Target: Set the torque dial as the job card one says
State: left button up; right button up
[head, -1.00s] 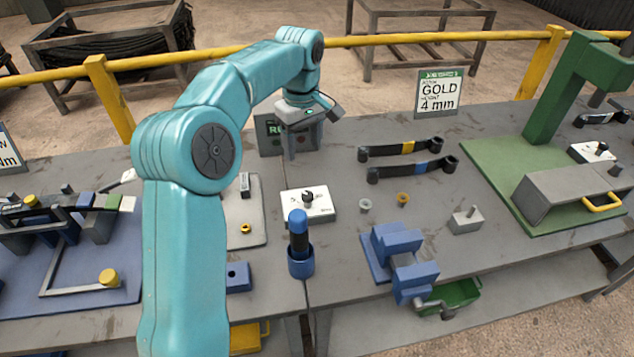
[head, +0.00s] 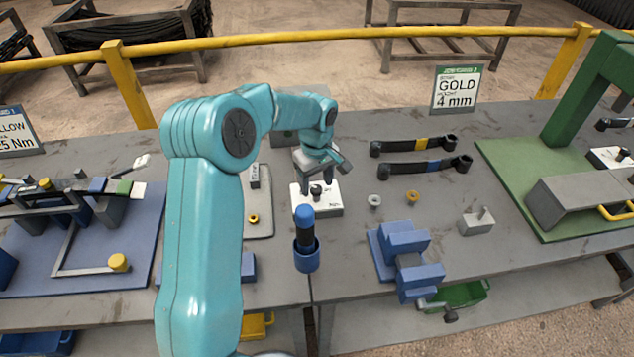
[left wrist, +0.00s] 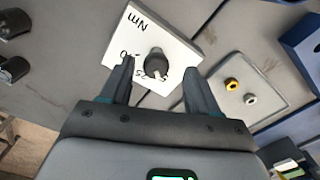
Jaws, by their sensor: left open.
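The torque dial is a dark knob (head: 316,190) on a white plate (head: 328,208) near the middle of the bench. In the left wrist view the knob (left wrist: 156,64) shows a light pointer mark, and the plate (left wrist: 118,38) carries "Nm" and partly hidden numbers. My left gripper (head: 320,182) is open just above the dial. In the left wrist view its fingers (left wrist: 158,74) stand on either side of the knob, apparently apart from it. A card (head: 16,130) at the far left reads "...LLOW" and "25 Nm", cut by the picture edge. My right gripper is not in view.
A blue-topped tool (head: 305,226) stands upright in a holder close in front of the dial. A blue vise-like block (head: 404,255) and two dark bars (head: 425,167) lie to the right. A GOLD 4 mm card (head: 457,90) stands at the back.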

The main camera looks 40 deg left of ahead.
pick_arm(q)
jog(key=shift+w+a+f, duration=0.15)
jog(key=shift+w+f, duration=0.05)
jog(key=shift+f, duration=0.4)
jog(key=shift+w+a+f, duration=0.15)
jog(key=shift+w+f, duration=0.05)
jog(key=shift+f, duration=0.35)
jog(key=shift+s+d+r, duration=0.2)
jog(key=shift+s, duration=0.05)
jog(key=c, duration=0.3)
jog(key=shift+w+f, duration=0.1)
jog(key=shift+w, duration=0.05)
jog(key=c, duration=0.7)
jog(key=shift+c, duration=0.2)
